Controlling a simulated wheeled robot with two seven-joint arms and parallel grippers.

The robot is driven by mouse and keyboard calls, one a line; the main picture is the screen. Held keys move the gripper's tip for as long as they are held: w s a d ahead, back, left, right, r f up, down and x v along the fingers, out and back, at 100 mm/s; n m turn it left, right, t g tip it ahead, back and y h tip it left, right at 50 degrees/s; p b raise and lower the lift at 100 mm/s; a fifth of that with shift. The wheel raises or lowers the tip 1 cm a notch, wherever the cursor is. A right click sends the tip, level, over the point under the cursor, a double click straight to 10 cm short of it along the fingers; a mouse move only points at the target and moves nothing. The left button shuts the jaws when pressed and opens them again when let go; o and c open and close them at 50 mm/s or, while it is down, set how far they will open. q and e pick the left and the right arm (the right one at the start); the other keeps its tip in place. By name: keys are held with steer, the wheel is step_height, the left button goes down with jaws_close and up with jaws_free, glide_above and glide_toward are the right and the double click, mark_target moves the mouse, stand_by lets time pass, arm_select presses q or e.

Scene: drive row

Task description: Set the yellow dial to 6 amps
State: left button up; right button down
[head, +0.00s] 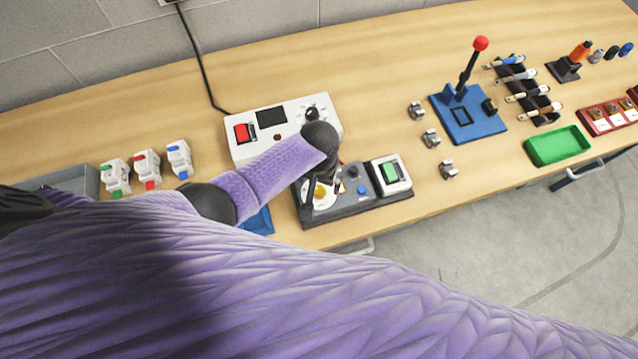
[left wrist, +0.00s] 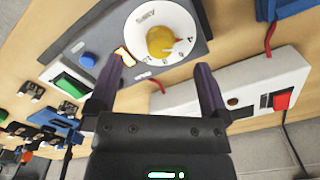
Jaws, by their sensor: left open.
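The yellow dial (head: 320,191) is a round knob on a white scale disc, set in a dark grey panel (head: 345,207) near the table's front edge. In the left wrist view the yellow knob (left wrist: 161,42) has a red mark on its right side, and the printed numbers around it are too small to read surely. My left gripper (head: 327,183) is over the panel at the dial. In the left wrist view its fingers (left wrist: 158,66) are spread apart, with the knob beyond the tips and nothing between them. The arm partly hides the dial in the head view.
The panel also carries a blue button (left wrist: 88,59) and a green switch (head: 391,172). A white box (head: 270,118) with a red switch stands behind. A blue lever base (head: 468,122), a green tray (head: 557,146) and small metal parts lie to the right.

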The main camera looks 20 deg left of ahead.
mark_target(319, 189)
arm_select(q)
steer(key=shift+f, duration=0.15)
steer(key=shift+f+b, duration=1.2)
steer(key=shift+f, duration=0.25)
steer(key=c, duration=1.2)
steer(key=shift+a+r+m, duration=0.1)
steer(key=shift+r+m, duration=0.05)
steer(key=shift+m, duration=1.05)
steer(key=shift+c, duration=0.3)
steer(key=m, duration=0.3)
steer(key=shift+p, duration=0.35)
steer(key=o, duration=0.5)
steer(key=shift+m, duration=1.2)
steer(key=o, duration=0.8)
steer(key=shift+c, duration=0.2)
